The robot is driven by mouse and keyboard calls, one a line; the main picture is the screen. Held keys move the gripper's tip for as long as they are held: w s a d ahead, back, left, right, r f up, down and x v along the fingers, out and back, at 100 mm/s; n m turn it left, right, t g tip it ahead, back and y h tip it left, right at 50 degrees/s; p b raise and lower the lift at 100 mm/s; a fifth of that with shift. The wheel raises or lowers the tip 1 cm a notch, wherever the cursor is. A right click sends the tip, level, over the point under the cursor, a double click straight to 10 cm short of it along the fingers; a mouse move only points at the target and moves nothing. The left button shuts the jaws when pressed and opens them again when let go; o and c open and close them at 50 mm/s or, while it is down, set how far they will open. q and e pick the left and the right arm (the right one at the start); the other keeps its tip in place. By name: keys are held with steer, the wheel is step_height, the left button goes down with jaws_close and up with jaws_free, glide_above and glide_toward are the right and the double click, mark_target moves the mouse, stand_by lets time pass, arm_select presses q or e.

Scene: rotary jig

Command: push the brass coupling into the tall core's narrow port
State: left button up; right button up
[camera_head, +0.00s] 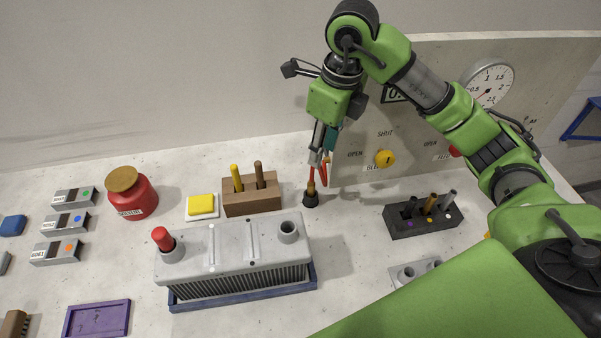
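The finned grey core (232,246) sits in a blue tray at centre left. A red plug (162,239) stands in its left port, and its right port (288,230) is open. I cannot tell for certain whether this is the tall core. A small brass-coloured piece with a dark flared foot (311,197) stands on the table below my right gripper and may be the brass coupling. My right gripper (317,174) points down, close over that piece. Its red-orange parts overlap the piece, so its grip is unclear. My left gripper is not in view.
A wooden block (251,200) with two pegs and a yellow pad (201,206) lie behind the core. A red jar (131,194) stands left. A dark holder (424,217) stands right, near a partly hidden grey ported block (408,273). A gauge panel (430,130) rises behind.

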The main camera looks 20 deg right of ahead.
mark_target(312, 181)
steer(key=f, duration=0.2)
steer(key=f+p, duration=0.1)
steer(key=f, duration=0.2)
steer(key=w+f, duration=0.1)
steer(key=f, duration=0.2)
steer(key=shift+a+f, duration=0.1)
steer(key=shift+a, duration=0.2)
steer(key=f+p, duration=0.2)
steer(key=f, duration=0.1)
steer(key=w+f, duration=0.1)
steer(key=shift+a+f+p, duration=0.35)
steer(key=shift+p, duration=0.05)
steer(key=shift+w+f, duration=0.1)
steer(key=shift+f, duration=0.2)
jaws_close()
